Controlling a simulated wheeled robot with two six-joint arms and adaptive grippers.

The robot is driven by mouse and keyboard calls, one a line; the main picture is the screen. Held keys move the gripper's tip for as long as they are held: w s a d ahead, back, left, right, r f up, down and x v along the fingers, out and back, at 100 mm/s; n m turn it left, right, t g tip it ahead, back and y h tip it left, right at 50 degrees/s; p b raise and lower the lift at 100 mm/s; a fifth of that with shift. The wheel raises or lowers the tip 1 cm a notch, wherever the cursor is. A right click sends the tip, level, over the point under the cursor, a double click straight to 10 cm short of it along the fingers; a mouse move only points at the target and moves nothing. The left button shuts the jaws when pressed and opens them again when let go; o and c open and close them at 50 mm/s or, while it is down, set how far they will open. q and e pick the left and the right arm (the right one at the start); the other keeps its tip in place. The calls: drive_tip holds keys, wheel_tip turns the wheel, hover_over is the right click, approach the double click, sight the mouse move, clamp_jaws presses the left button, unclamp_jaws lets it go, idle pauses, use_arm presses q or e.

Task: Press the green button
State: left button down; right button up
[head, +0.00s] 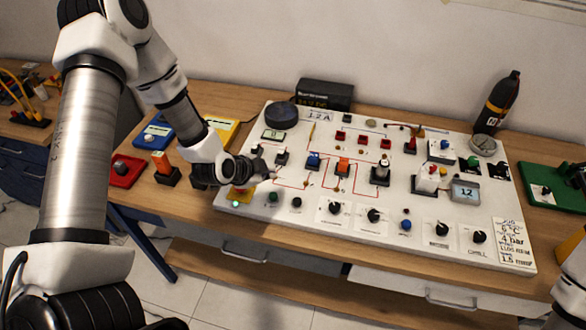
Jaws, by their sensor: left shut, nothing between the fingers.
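A small bright green button (236,204) sits at the front left corner of the white panel (330,262). A darker green round control (273,197) stands to its right. A green-topped control (472,161) is at the panel's right side. I cannot tell from the picture which one the task names. My left gripper (272,175) is shut and empty, above the panel's left part. It is behind the two front green controls in the picture and appears apart from them. A yellow base (241,193) shows partly under the gripper. My right gripper is not in view.
Several knobs, switches and a red-orange block (343,166) crowd the panel. A dark round thing (281,115) stands at its back left, a dark bottle (497,103) behind its right end. Coloured boxes, one red (126,171), lie left on the wooden table (190,213).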

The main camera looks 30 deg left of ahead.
use_arm(q)
drive_tip(key=w+r, duration=0.1)
drive_tip(key=w, duration=0.1)
drive_tip(key=b, duration=0.7)
hover_over(272, 196)
wheel_tip(272, 196, down, 7)
drive_tip(key=shift+s+f, duration=0.1)
drive_tip(key=shift+f, duration=0.1)
drive_tip(key=shift+f+b, duration=0.5)
drive_tip(key=shift+f, duration=0.1)
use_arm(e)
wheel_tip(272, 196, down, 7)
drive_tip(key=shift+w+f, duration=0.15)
use_arm(q)
drive_tip(key=shift+r, duration=0.1)
drive_tip(key=shift+f, duration=0.45)
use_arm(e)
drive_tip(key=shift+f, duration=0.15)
